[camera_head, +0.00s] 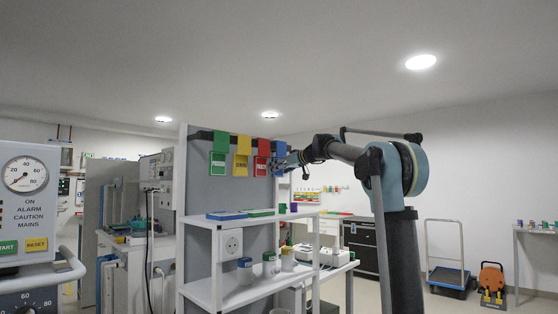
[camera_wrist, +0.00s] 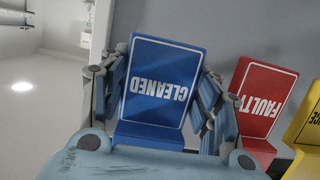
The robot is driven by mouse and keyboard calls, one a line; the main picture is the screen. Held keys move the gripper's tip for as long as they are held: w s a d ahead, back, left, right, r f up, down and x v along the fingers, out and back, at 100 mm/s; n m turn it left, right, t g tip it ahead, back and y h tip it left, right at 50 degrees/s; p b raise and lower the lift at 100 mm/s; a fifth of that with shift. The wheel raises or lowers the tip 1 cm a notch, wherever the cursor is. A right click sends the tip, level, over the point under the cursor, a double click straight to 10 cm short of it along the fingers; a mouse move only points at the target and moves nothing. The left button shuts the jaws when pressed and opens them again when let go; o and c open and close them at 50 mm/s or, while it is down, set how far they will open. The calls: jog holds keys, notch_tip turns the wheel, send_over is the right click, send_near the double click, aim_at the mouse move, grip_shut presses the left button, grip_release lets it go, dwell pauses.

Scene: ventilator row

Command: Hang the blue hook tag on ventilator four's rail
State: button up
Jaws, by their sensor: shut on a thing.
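The blue hook tag (camera_wrist: 156,85), lettered CLEANED, fills the middle of the wrist view, upside down there. My gripper (camera_wrist: 160,95) is shut on it, with a finger along each side. In the head view my gripper (camera_head: 284,160) is at the right end of the tag rail (camera_head: 222,138) on the grey panel, beside the red tag.
Green (camera_head: 218,163), yellow (camera_head: 241,158) and red (camera_head: 261,158) tags hang in a row on the rail. A white shelf unit (camera_head: 262,221) holding flat boxes and cups stands below. A trolley (camera_head: 448,277) and an orange item (camera_head: 491,281) are at the right. Open floor lies between.

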jog(key=shift+r, duration=0.95)
jog(key=shift+d, duration=0.1)
jog(key=f+v, duration=0.2)
jog(key=v, duration=0.6)
jog(key=shift+s+d, duration=0.35)
jog(key=shift+d, duration=0.05)
dwell(0.9)
dwell(1.1)
dwell(0.4)
